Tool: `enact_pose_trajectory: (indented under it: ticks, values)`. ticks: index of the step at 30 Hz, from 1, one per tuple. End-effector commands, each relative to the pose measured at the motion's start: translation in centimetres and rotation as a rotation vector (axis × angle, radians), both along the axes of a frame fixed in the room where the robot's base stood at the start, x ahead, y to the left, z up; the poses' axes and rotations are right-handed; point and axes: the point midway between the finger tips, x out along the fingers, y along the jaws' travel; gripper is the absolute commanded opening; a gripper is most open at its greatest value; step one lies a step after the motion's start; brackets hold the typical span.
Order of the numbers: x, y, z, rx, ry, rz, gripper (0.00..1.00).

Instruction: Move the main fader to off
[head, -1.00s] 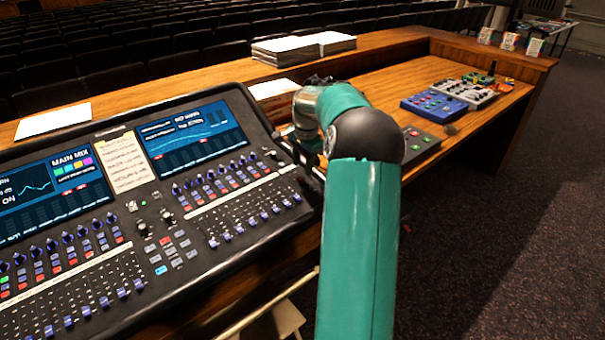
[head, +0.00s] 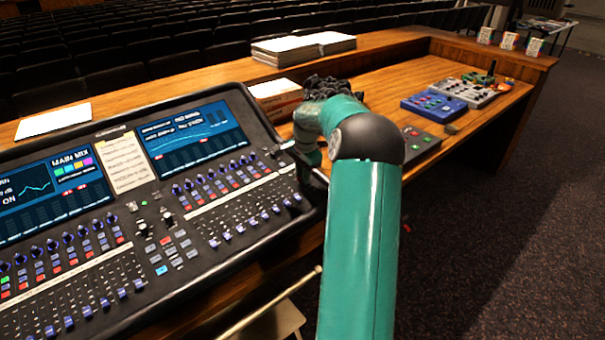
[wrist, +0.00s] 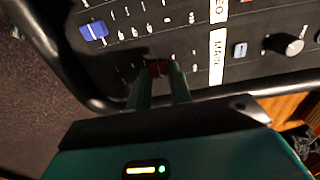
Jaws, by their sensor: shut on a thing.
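The main fader, a dark red cap (wrist: 154,69), shows in the wrist view on the black panel of the mixing desk, beside a white strip reading MAIN (wrist: 217,52). My gripper (wrist: 158,72) has its two narrow green fingers shut on this cap, one on either side. The fingers and shadow cover part of it. In the head view the mixing desk (head: 262,232) fills the left, and my arm hides the fader and the gripper.
A blue fader cap (wrist: 93,30) and a grey knob (wrist: 294,46) lie apart on the panel. In the head view, a blue box (head: 434,106) and a grey box (head: 420,143) stand on the wooden desk right of my arm. Papers (head: 53,121) lie behind the mixing desk.

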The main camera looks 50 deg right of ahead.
Motion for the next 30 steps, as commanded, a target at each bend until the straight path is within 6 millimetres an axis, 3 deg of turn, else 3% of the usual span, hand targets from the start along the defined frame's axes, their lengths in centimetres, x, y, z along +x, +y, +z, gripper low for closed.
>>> enact_pose_trajectory:
  ticks: [4, 13, 23, 24, 27, 30]
  values:
    - [-1.1, 0.1, 0.0, -0.001, 0.001, 0.0, 0.0]
    - [-5.5, 0.6, -0.5, -0.001, 0.001, 0.0, 0.0]
    - [-6.0, 0.6, -0.6, 0.001, 0.003, -0.002, 0.0]
    - [-6.0, 0.6, -0.6, 0.001, 0.003, -0.002, 0.27]
    - [-6.0, 0.6, -0.6, 0.0, 0.003, -0.001, 0.44]
    - [-5.9, 0.6, -0.6, 0.0, 0.002, -0.001, 0.44]
